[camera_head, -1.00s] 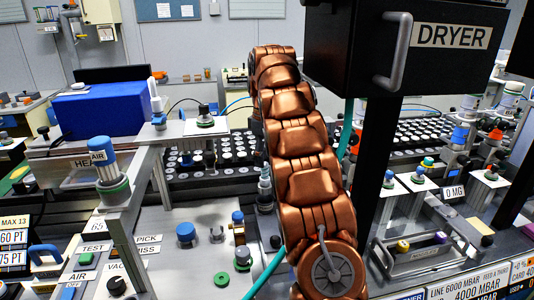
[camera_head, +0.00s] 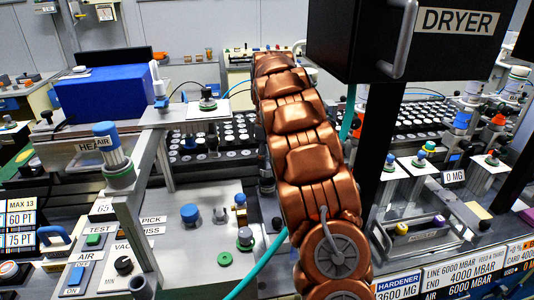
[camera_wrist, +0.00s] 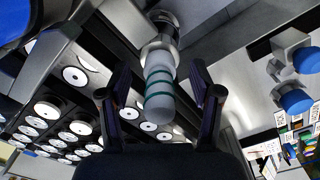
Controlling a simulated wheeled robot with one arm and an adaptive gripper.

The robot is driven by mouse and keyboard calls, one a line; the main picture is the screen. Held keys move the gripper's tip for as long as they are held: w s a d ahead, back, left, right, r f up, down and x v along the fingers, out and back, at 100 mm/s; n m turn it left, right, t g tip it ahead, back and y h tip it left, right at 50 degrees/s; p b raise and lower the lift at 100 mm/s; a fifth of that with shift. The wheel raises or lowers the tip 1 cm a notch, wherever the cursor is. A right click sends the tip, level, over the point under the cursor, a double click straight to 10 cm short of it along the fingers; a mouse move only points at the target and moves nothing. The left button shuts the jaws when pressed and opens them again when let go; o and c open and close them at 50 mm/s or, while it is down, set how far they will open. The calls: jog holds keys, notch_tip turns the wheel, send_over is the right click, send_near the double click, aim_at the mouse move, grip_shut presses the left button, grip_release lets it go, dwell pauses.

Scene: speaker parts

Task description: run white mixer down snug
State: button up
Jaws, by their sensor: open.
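The white mixer (camera_wrist: 160,98), a pale rounded cylinder with dark green bands, shows in the wrist view. One end meets a round metal fitting (camera_wrist: 159,35); I cannot tell how tight that joint is. My gripper (camera_wrist: 160,72) is open, with one dark finger on each side of the mixer. A gap shows between each finger and the mixer, so it is not gripped. In the head view my copper arm covers the middle, and I cannot make out the gripper or mixer there.
Black trays of white round parts (camera_wrist: 77,76) lie left in the wrist view. Blue knobs (camera_wrist: 295,102) are at right. In the head view, the black DRYER box (camera_head: 400,40) hangs close beside my arm, and a blue box (camera_head: 105,92) stands left.

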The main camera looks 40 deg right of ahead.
grip_shut()
jog(key=shift+m, duration=0.8)
jog(key=shift+m, duration=0.9)
jog(key=shift+f+m, duration=0.1)
jog(key=shift+m, duration=0.7)
